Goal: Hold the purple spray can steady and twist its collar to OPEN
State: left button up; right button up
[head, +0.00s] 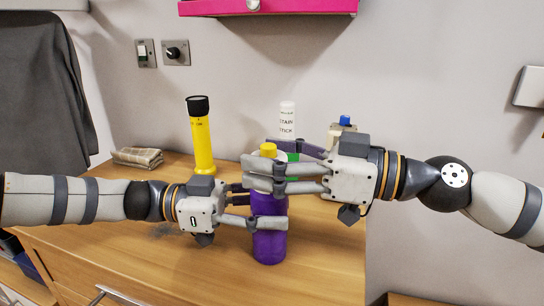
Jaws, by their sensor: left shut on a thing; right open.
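The purple spray can (269,244) stands upright on the wooden worktop, with a yellow top (268,149). My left gripper (262,206) is shut on the can's purple body from the left. My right gripper (262,170) is open at the height of the can's collar, just below the yellow top, its fingers reaching in from the right on either side of it. The collar is mostly hidden by the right gripper's fingers, and its setting cannot be read.
A yellow torch-like cylinder (203,140) with a black cap stands behind on the left, near a folded cloth (138,157). A white stain stick (287,120) and a blue-capped bottle (345,121) stand behind the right gripper. The worktop (320,270) is clear in front.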

jog(key=shift+c, duration=0.2)
jog(key=c, duration=1.1)
jog(key=shift+c, duration=0.3)
jog(key=shift+f+n+g, duration=0.15)
jog(key=shift+n+g, duration=0.15)
jog(key=shift+g, duration=0.1)
jog(key=shift+w+n+g+y, duration=0.1)
jog(key=shift+n+g+y, duration=0.4)
jog(key=shift+g, duration=0.4)
jog(key=shift+n+g+h, duration=0.2)
jog(key=shift+n+g, duration=1.2)
jog(key=shift+g, duration=0.7)
jog(key=shift+n+g+h, duration=0.2)
jog(key=shift+n+g, duration=1.2)
jog(key=shift+g, duration=1)
